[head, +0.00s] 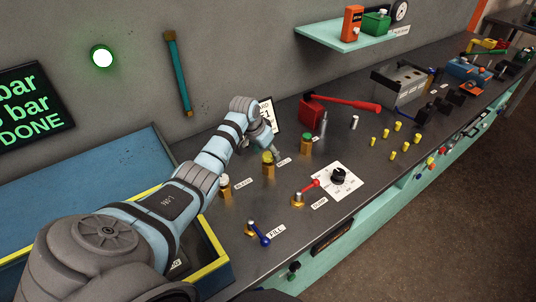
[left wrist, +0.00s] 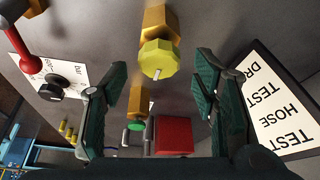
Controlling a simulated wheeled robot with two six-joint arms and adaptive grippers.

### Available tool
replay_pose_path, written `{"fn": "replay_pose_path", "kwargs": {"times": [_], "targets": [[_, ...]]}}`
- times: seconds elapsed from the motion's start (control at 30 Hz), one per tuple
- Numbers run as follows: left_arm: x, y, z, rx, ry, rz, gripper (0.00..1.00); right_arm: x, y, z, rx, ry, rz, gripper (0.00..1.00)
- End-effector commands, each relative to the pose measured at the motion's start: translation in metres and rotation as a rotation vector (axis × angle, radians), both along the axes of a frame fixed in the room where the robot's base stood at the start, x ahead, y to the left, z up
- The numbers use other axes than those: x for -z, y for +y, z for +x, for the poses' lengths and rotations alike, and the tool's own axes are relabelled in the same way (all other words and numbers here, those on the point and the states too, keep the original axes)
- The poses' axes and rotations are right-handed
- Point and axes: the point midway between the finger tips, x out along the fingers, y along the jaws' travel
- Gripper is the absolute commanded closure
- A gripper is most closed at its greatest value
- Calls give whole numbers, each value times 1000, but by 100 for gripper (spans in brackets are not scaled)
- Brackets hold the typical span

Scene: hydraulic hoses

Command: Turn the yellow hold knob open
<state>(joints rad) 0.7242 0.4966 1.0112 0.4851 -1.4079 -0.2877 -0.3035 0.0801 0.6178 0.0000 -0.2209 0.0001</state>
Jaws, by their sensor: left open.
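The yellow hold knob (head: 267,157) sits on an upright brass valve body on the grey bench. In the left wrist view the faceted yellow knob (left wrist: 158,60) shows with a small pale mark on it. My left gripper (head: 273,151) is close behind and above the knob in the head view, which partly hides its fingers. In the left wrist view my left gripper (left wrist: 160,75) is open, its dark green fingers apart on either side of the knob's line. The knob appears at or just beyond the fingertips, with no contact visible. My right gripper is in neither view.
A green knob (head: 307,137) stands right of the yellow one, a white-topped valve (head: 224,183) to its left. A red-levered valve (head: 304,192), black dial (head: 339,176) and blue-levered valve (head: 259,233) are nearer. A test-hose sign (left wrist: 285,100) stands close to the fingers.

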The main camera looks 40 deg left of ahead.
Motion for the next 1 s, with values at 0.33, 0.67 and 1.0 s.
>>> {"fn": "replay_pose_path", "kwargs": {"times": [0.33, 0.67, 1.0], "targets": [[12, -1, 6, 3, 0, 1, 46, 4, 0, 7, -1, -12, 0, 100], [12, -2, 6, 3, -1, 0, 93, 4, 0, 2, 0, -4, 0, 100], [10, -2, 6, -22, 0, 0, 94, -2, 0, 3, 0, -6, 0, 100]]}}
